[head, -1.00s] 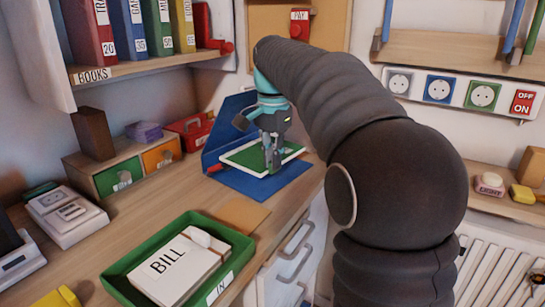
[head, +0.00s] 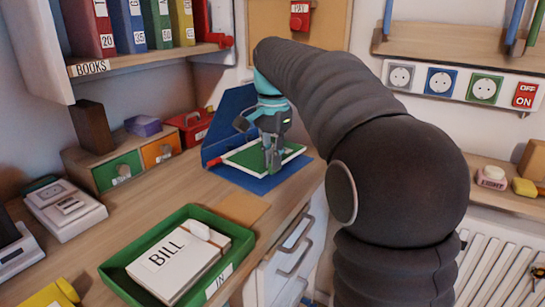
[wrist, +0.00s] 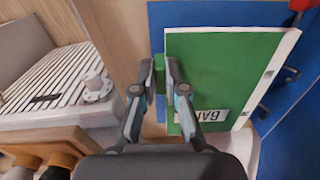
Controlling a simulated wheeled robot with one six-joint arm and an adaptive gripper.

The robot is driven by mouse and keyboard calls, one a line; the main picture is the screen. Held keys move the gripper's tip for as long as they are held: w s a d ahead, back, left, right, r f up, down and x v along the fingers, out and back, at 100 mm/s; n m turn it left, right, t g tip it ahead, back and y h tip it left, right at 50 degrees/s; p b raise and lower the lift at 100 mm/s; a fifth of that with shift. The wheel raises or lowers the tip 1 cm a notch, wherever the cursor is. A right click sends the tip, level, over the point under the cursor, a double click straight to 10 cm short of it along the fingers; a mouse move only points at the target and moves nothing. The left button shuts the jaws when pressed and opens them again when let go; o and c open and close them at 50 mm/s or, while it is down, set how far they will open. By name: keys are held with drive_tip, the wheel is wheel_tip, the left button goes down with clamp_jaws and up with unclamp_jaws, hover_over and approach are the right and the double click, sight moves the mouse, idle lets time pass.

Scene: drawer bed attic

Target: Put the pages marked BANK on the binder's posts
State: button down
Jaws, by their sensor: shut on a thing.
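The BANK pages (head: 246,158) are a green-topped stack with white edges, over the open blue binder (head: 273,184) on the desk. In the wrist view the pages (wrist: 215,70) carry an upside-down, partly hidden BANK label and a white strip with holes along their right edge. My gripper (head: 271,165) is shut on the near edge of the pages; its fingers (wrist: 166,68) pinch a green tab at their left side in the wrist view. Dark curved parts, perhaps the posts, show on the blue binder (wrist: 305,105) beyond the strip. I cannot tell whether they pass through the holes.
A green tray (head: 122,270) holding BILL pages (head: 175,260) stands at the front of the desk. Small green and orange drawers (head: 118,172) and a red box (head: 192,128) stand left of the binder. A bookshelf (head: 150,58) overhangs the back left.

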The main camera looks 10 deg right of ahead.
drive_tip(key=shift+f+b, duration=0.75)
drive_tip(key=shift+f, duration=0.65)
drive_tip(key=c, duration=1.1)
unclamp_jaws()
drive_tip(key=shift+c, duration=0.2)
drive_tip(key=shift+r, duration=0.1)
wheel_tip(320, 180, up, 12)
drive_tip(key=shift+s, duration=0.1)
drive_tip(key=s+f+n+t, duration=0.5)
drive_tip(key=s+f+n, duration=0.5)
drive_tip(key=s+f, duration=1.3)
drive_tip(key=s, duration=0.3)
drive_tip(key=shift+n, duration=0.3)
